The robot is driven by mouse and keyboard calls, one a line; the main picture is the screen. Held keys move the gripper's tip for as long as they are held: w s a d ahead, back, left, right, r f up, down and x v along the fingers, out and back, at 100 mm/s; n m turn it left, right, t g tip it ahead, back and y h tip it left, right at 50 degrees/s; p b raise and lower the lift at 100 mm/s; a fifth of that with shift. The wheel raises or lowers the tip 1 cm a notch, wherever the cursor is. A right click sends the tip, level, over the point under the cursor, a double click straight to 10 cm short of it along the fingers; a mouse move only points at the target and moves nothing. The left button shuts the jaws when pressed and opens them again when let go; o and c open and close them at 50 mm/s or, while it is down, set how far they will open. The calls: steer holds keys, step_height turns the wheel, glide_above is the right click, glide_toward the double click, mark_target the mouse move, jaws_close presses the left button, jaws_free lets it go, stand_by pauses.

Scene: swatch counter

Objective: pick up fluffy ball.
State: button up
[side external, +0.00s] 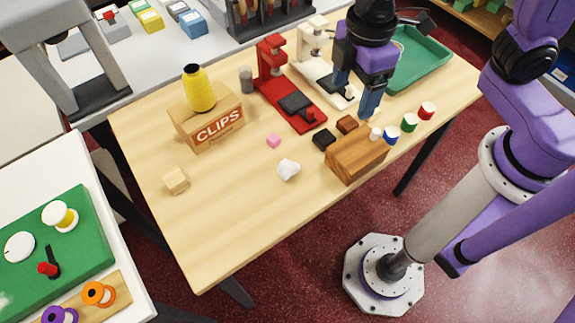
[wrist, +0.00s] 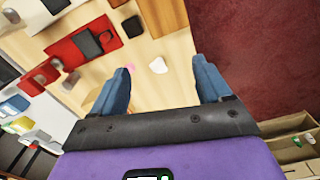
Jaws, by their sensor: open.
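A small white fluffy ball (side external: 288,169) lies on the wooden table, to the left of the wooden block with holes. In the wrist view the fluffy ball (wrist: 158,65) shows as a pale lump between the two fingertips, further off than they are. My gripper (side external: 357,98) is open and empty, with blue fingers pointing down. In the side view it hangs over the back right of the table, near the white and red stands and away from the ball.
A CLIPS box (side external: 208,124) carries a yellow cone. A red stand (side external: 292,103) and green tray (side external: 425,58) sit behind.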

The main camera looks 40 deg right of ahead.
steer(key=n, duration=0.2)
glide_above(289, 163)
step_height(289, 163, down, 4)
step_height(289, 163, down, 17)
steer(key=shift+f, duration=0.2)
steer(key=shift+w, duration=0.1)
steer(key=c, duration=1)
